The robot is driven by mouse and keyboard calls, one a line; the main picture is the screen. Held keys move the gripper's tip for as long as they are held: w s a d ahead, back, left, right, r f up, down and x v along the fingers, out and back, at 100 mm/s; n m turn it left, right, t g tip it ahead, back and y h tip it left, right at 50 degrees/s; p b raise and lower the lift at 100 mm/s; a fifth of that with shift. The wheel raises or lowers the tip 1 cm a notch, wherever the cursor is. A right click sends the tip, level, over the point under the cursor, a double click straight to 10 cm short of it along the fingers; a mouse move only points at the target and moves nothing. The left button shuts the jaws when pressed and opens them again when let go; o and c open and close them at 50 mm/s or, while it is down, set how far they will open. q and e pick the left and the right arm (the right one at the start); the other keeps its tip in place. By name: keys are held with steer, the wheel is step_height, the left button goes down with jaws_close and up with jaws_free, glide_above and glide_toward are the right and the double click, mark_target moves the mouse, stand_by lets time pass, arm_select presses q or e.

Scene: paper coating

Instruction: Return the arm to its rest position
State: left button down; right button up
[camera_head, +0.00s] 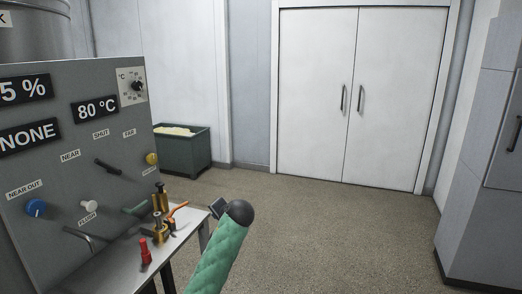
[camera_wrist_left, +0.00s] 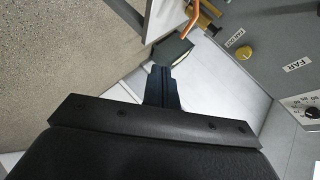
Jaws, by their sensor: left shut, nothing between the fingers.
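My left arm (camera_head: 213,262), in a green sleeve with a dark round joint at its end, reaches up from the bottom middle of the head view. My left gripper (camera_head: 218,207) shows only as a small dark shape beside that joint, close to the right end of the bench. In the left wrist view the gripper (camera_wrist_left: 172,52) is shut and empty, with its narrow dark fingers together. It points toward the bench's edge and an orange-handled part (camera_wrist_left: 193,20). My right gripper is in neither view.
A grey control panel (camera_head: 95,185) with knobs, levers and labels stands at left. A metal bench (camera_head: 120,265) in front carries valves with orange and red handles (camera_head: 145,252). A dark green bin (camera_head: 183,150) stands behind. Open floor (camera_head: 330,235) lies right, before white double doors (camera_head: 315,90).

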arm_select(q)
steer(key=s+f+n+g+h, duration=0.1)
steer(key=s+f, duration=0.8)
steer(key=s, duration=1.1)
steer(key=s+f+n+g+h, duration=0.2)
steer(key=s+f, duration=0.7)
steer(key=s, duration=1.1)
steer(key=s+f+n+g+h, duration=0.1)
steer(key=s+f+g+h, duration=0.4)
steer(key=s, duration=1.5)
step_height(320, 180, down, 4)
steer(key=shift+s+a+r+n, duration=0.1)
steer(key=shift+s+a+n, duration=0.05)
steer(key=shift+n, duration=0.15)
